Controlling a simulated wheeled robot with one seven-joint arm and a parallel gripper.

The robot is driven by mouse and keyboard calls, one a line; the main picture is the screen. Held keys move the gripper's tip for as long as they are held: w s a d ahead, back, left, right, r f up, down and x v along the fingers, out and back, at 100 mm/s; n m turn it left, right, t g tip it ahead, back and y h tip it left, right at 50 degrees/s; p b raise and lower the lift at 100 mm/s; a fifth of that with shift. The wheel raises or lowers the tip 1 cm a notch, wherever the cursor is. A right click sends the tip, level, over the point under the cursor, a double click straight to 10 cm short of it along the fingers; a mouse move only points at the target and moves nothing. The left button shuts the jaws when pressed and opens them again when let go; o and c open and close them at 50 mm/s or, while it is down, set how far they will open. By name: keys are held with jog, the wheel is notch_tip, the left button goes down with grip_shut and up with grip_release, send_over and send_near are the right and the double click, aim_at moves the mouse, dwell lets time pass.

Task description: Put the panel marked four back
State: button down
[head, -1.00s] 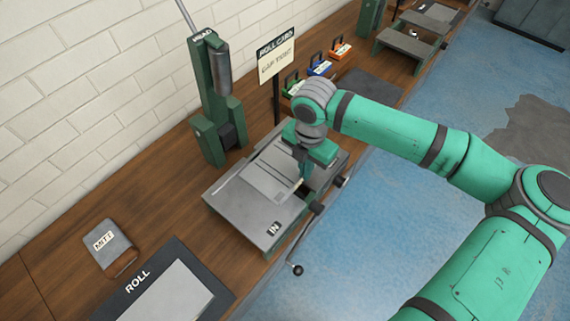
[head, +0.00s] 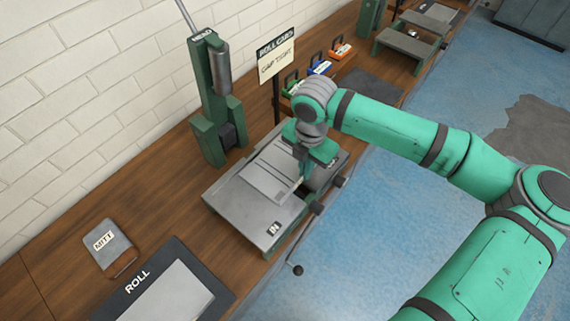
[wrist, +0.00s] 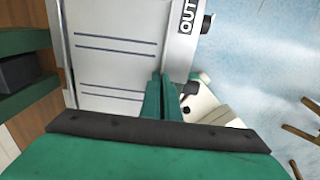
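No panel with a readable four shows in any view. My gripper (head: 303,178) points down over the right side of a grey machine (head: 250,205) marked IN at its near end. In the wrist view its two green fingers (wrist: 163,98) are close together, over the machine's edge beside the OUT label (wrist: 187,15). A small pale piece shows by the fingertips in the head view; I cannot tell whether it is held. A cream part (wrist: 207,103) with dark knobs lies just right of the fingers in the wrist view. The fingertips' contact is hidden.
A green post marked HEAD (head: 208,95) and a ROLL CARD sign (head: 276,58) stand behind the machine. Several coloured handled blocks (head: 319,67) are farther back. A MITT block (head: 107,247) and a ROLL mat (head: 152,290) lie at front left.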

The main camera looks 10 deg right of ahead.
jog(key=shift+r, duration=1.45)
jog(key=shift+w+r, duration=0.15)
jog(key=shift+r, duration=0.25)
notch_tip(320, 180, up, 6)
dwell(0.5)
dwell(0.4)
